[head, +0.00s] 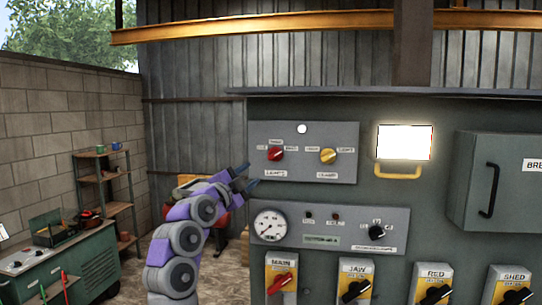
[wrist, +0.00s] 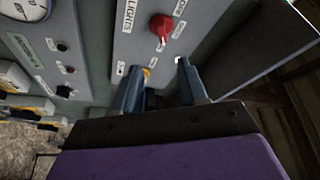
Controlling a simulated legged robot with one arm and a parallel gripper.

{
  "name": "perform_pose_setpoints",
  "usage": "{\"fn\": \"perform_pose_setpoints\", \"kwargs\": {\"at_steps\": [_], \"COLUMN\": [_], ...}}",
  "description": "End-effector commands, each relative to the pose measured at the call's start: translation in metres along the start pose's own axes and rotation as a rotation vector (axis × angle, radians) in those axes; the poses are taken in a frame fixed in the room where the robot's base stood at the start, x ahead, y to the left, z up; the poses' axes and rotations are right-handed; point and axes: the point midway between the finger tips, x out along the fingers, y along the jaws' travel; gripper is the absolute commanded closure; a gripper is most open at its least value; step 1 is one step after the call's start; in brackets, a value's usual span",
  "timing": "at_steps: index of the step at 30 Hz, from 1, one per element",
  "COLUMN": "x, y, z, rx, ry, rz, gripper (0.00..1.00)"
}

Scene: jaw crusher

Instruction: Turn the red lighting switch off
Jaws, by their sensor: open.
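The red lighting switch (head: 275,153) is a red rotary knob on the upper grey panel (head: 345,135), above a label reading LIGHTS. In the wrist view the red knob (wrist: 161,25) shows beyond the fingertips, with a clear gap. My gripper (head: 248,176) is at the panel's lower left, below and left of the knob in the head view. Its fingers (wrist: 157,66) are apart with nothing held between them. A yellow knob (head: 327,156) sits right of the red one. The exact distance to the panel is hard to tell.
A lower panel with a gauge (head: 269,225) and black knob (head: 377,232) lies below. Under it are several large switches, including a red MAIN one (head: 280,284). A lit white screen (head: 404,142) and a handled box (head: 500,183) are right. Shelves (head: 105,190) stand left.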

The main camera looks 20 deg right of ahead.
Motion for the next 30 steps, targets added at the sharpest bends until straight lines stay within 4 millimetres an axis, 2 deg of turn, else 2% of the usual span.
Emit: {"fn": "perform_pose_setpoints", "kwargs": {"at_steps": [6,30], "x": [0.038,0.136], "y": [-0.004,-0.003], "z": [-0.003,-0.001], "rx": [-0.001,-0.002], "ry": [0.001,-0.001], "rz": [-0.001,0.003], "gripper": [0.57,0.57]}}
